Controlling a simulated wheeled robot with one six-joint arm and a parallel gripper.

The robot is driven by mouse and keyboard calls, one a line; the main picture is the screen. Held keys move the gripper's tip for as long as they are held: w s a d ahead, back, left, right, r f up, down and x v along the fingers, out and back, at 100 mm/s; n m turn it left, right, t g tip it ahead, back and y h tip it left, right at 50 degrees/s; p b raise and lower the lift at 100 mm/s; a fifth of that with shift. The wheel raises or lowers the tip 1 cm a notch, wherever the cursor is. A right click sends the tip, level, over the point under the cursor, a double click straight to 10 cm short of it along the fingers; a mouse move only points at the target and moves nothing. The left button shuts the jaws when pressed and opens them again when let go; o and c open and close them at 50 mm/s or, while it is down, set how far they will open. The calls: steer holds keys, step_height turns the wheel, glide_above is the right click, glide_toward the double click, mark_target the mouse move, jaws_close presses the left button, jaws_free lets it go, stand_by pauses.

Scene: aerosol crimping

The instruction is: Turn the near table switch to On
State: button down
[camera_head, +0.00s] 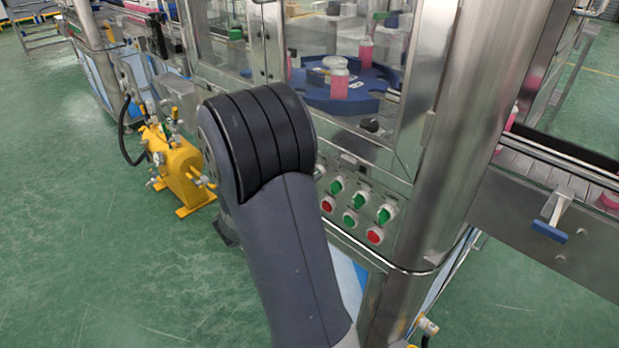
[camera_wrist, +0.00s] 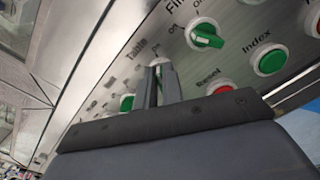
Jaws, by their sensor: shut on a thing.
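In the wrist view my gripper (camera_wrist: 161,78) is at the panel, its two narrow fingers shut on the table switch (camera_wrist: 157,62) under the "Table" label. Only the pale rim of this switch shows past the fingertips; its knob is hidden between them. I cannot tell which way the knob points. An "On" mark shows just above the rim. In the head view my arm covers the gripper, and I cannot make out the table switch there.
In the wrist view a green selector (camera_wrist: 206,37) sits to the right, another green one (camera_wrist: 127,103) to the lower left. A red Reset button (camera_wrist: 220,87) and green Index button (camera_wrist: 271,60) are close by. A steel post (camera_head: 455,130) stands right of the panel.

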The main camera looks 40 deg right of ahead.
steer(key=c, duration=1.5)
jaws_free()
steer(key=shift+c, duration=0.2)
steer(key=shift+a, duration=0.1)
steer(key=a, duration=1)
steer(key=shift+s+a, duration=0.35)
steer(key=shift+s, duration=0.05)
steer(key=shift+d, duration=0.1)
steer(key=d, duration=1)
steer(key=shift+w+d, duration=0.35)
steer(key=shift+w, duration=0.05)
steer(key=shift+a, duration=0.1)
